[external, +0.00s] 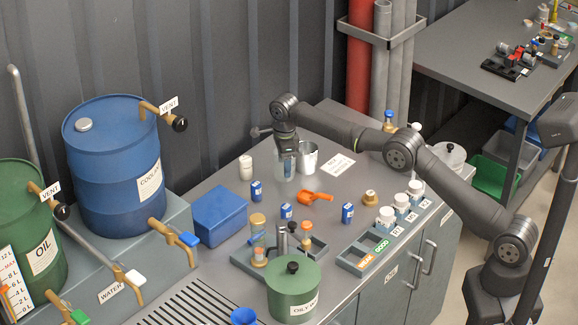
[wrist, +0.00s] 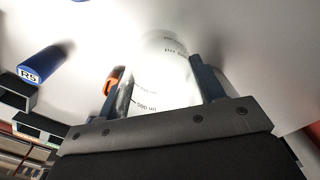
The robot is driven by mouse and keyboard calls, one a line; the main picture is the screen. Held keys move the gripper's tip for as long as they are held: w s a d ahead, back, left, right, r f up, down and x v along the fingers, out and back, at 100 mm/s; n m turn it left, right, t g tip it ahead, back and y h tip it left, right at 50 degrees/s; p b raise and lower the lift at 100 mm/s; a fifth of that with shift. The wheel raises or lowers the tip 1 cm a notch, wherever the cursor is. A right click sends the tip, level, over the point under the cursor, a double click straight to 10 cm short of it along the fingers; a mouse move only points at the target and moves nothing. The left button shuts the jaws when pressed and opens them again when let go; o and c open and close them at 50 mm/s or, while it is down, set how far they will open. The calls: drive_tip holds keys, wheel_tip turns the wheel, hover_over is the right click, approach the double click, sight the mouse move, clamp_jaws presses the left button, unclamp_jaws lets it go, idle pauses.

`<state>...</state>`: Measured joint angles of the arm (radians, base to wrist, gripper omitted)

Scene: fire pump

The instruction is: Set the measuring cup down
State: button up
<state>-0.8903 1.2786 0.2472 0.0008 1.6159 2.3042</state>
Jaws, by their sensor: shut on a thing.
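The measuring cup (external: 284,171) is clear, with printed volume marks that show in the wrist view (wrist: 165,72). My gripper (external: 285,150) points down at the back of the grey bench and is shut on the cup. In the wrist view my gripper (wrist: 163,86) has one dark finger on each side of the cup. The cup looks upright and close to the bench top (external: 222,181). I cannot tell whether its base touches the bench.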

drive_tip(key=shift+f, duration=1.65)
drive_tip(key=shift+f, duration=0.15)
drive_tip(key=o, duration=1)
drive_tip(key=shift+c, duration=0.2)
drive_tip(key=shift+r, duration=3.9)
drive_tip(key=shift+f, duration=1.25)
drive_tip(key=shift+f, duration=0.15)
